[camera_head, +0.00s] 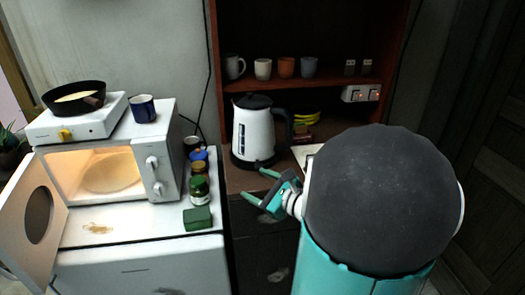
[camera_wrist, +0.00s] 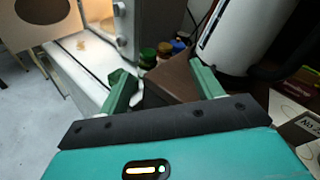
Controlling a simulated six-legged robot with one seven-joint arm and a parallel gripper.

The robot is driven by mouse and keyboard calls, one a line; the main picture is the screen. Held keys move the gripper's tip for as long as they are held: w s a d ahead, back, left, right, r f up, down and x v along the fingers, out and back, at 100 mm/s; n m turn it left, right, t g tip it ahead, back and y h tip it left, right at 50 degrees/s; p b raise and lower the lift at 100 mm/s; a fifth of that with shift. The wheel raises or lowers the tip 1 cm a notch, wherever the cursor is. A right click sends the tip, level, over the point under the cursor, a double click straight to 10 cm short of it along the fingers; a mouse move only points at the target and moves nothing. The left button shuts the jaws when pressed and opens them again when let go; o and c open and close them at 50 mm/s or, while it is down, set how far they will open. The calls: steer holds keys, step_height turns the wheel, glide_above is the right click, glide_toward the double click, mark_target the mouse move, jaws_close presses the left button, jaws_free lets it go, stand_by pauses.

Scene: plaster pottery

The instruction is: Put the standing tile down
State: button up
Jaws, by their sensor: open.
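No standing tile can be made out clearly in either view. My gripper (camera_head: 258,185) is open and empty, in front of the kettle and near the front edge of the brown shelf top. In the wrist view, its two green fingers (camera_wrist: 160,73) are spread apart with nothing between them. Part of a pale thing (camera_head: 302,151) also shows right of the kettle, mostly hidden behind my arm. I cannot tell whether either is a tile.
A white kettle (camera_head: 256,134) stands just behind the gripper. To the left are an open microwave (camera_head: 163,165), jars (camera_head: 199,187) and a green box (camera_head: 198,218) on a white counter. Several cups (camera_head: 286,67) stand on the upper shelf. My arm hides the shelf's right part.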

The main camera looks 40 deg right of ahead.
steer(key=s+d+f+m+h, duration=0.2)
steer(key=s+d+m+h, duration=0.35)
steer(key=d, duration=0.35)
steer(key=s+d+f+m+h, duration=0.2)
steer(key=s+d+m+h, duration=0.25)
steer(key=d+m, duration=0.35)
steer(key=shift+n+g+h, duration=0.4)
steer(key=shift+n, duration=0.35)
steer(key=x, duration=0.8)
steer(key=shift+d+r, duration=0.1)
steer(key=shift+r, duration=0.1)
steer(key=shift+x, duration=3.2)
steer(key=shift+r, duration=0.1)
steer(key=shift+c, duration=0.4)
steer(key=c, duration=1.1)
steer(key=shift+o, duration=0.2)
steer(key=shift+r, duration=0.15)
